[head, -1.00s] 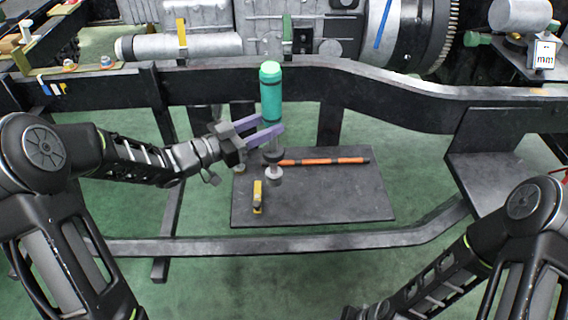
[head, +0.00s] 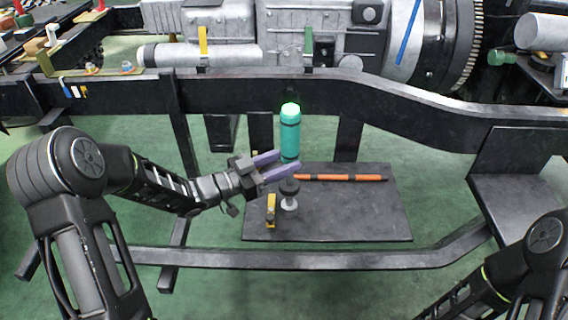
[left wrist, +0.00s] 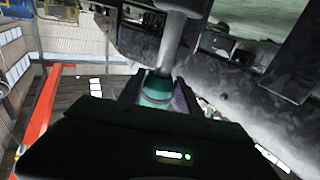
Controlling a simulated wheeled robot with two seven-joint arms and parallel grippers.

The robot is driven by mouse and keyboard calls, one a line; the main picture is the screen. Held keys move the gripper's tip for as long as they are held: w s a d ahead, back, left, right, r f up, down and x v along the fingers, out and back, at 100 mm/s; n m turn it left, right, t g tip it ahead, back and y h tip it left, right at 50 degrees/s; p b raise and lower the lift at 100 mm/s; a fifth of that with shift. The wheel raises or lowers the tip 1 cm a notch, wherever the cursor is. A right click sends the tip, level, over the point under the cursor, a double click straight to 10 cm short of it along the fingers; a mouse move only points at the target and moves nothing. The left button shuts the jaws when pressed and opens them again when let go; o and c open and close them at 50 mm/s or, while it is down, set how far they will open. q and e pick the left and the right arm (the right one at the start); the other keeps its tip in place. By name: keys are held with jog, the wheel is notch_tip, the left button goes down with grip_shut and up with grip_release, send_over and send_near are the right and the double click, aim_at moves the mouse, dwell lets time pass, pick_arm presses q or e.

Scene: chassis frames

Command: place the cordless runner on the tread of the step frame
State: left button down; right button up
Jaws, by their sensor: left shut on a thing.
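The cordless runner is a teal upright cylinder (head: 290,140) with dark bands and a glowing green top. My left gripper (head: 280,167) has its purple fingers closed around its lower part. A dark collar and silver end show below the fingers, over the tread. Whether the silver end touches the tread is unclear. In the left wrist view the teal body (left wrist: 157,88) sits between the fingers, with a grey shaft beyond it. The tread is a flat dark plate (head: 350,217) low in the black step frame (head: 390,97). My right gripper is out of view.
An orange bar (head: 340,178) lies along the back of the tread. A small yellow item (head: 271,209) stands near the runner's lower end. The front right of the tread is clear. A black rail (head: 300,259) runs in front, and a grey engine stands behind.

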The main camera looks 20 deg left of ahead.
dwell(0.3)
pick_arm(q)
jog(key=c, duration=1.3)
grip_release()
jog(key=shift+f, duration=0.15)
jog(key=o, duration=0.5)
jog(key=shift+c, duration=0.2)
jog(key=shift+r, duration=0.3)
jog(key=p+v, duration=0.2)
jog(key=v, duration=1)
jog(key=shift+p, duration=0.3)
jog(key=shift+f, duration=0.15)
